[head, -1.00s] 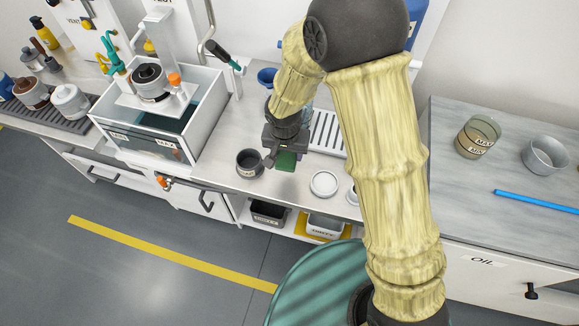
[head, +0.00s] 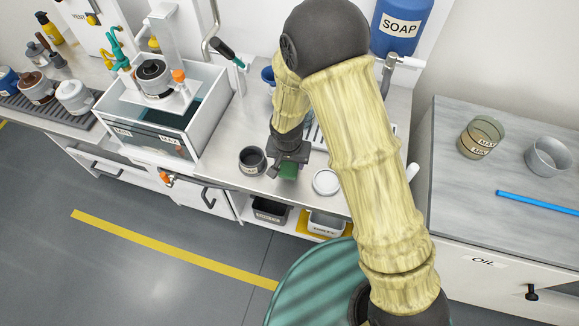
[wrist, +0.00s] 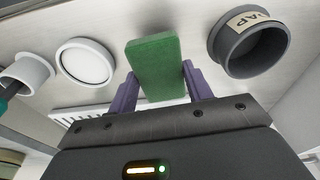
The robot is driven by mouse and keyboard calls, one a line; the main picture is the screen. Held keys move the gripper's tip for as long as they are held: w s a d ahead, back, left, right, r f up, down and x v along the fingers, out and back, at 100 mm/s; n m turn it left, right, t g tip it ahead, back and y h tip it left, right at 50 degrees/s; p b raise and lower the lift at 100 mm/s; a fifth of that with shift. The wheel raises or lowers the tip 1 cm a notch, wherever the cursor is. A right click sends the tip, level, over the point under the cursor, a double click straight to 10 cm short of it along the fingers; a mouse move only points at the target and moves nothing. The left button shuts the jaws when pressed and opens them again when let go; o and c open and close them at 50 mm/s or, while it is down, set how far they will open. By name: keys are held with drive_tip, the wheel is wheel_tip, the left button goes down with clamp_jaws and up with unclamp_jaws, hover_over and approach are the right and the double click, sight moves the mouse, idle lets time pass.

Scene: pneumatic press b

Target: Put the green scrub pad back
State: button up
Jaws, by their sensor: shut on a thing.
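The green scrub pad (head: 288,172) is a small green block. It also shows in the wrist view (wrist: 152,55), standing out between the two purple fingers. My gripper (head: 290,162) is shut on the pad and holds it over the pale counter, between a dark grey cup and a white round dish. In the wrist view my gripper (wrist: 160,84) has a finger on each side of the pad. I cannot tell how high the pad is above the counter.
The dark grey cup (head: 252,160), its label ending in "AP", is left of the pad. The white round dish (head: 326,182) is right of it. Open bins (head: 270,210) sit below the counter's front edge. A blue soap container (head: 400,28) hangs behind. A wash tank (head: 160,120) stands left.

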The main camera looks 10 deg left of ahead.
sight(289, 165)
drive_tip(key=shift+f, duration=0.1)
drive_tip(key=shift+f, duration=1.75)
drive_tip(key=shift+f, duration=0.25)
drive_tip(key=o, duration=1.2)
drive_tip(key=shift+r, duration=0.1)
drive_tip(key=r, duration=0.5)
drive_tip(key=s+r+b, duration=0.1)
drive_tip(key=r, duration=0.5)
drive_tip(key=s+r, duration=0.1)
drive_tip(key=r, duration=0.5)
drive_tip(key=shift+a+r, duration=0.1)
